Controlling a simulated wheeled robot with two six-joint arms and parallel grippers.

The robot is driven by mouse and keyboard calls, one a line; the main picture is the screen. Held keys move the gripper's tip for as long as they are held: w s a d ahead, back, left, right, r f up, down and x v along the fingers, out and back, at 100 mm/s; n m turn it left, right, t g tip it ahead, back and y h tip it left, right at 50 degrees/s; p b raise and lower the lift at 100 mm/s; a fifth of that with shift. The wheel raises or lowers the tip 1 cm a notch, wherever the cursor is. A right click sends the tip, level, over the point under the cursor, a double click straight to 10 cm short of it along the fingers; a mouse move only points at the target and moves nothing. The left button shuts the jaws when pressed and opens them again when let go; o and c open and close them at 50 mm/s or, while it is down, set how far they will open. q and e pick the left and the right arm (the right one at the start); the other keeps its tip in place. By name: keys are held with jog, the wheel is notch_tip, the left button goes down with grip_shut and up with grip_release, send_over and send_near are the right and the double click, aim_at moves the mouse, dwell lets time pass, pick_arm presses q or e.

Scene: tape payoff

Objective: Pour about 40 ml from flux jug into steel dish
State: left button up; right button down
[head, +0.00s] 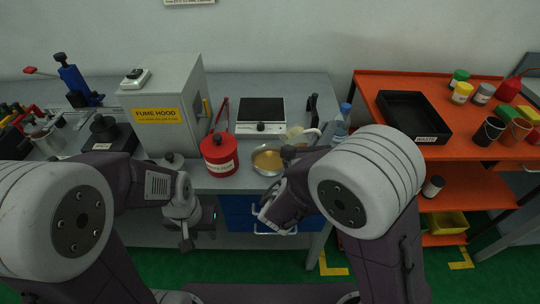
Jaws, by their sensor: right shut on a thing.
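The steel dish (267,161) sits near the front edge of the grey bench, with amber liquid in it. A pale jug (301,133), which looks like the flux jug, is just behind and right of the dish, partly hidden by my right arm. An amber-brown patch (289,153) shows between jug and dish; I cannot tell whether it is a stream. My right gripper (297,148) is mostly hidden by its own arm and is shut on the jug. My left gripper (187,241) hangs empty in front of the bench, below its top; its jaw opening is unclear.
A red can (219,154) stands left of the dish. The fume hood (165,108) is further left, and a hot plate (262,115) stands behind the dish. A blue-capped bottle (341,124) is to the right. An orange cart (385,84) holds a black tray (413,116) and several containers.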

dwell(0.3)
jog(key=f+m+b, duration=0.1)
jog(key=m+b, duration=0.1)
jog(key=d+f+m+b, duration=0.1)
jog(key=f+m+b, duration=0.1)
jog(key=d+f+m+g+b, duration=0.1)
jog(key=m+b, duration=0.1)
jog(key=b, duration=0.1)
jog(key=shift+d+f+m, duration=0.15)
jog(key=shift+f+m, duration=0.05)
jog(key=shift+m, duration=0.2)
jog(key=shift+f, duration=0.1)
dwell(0.5)
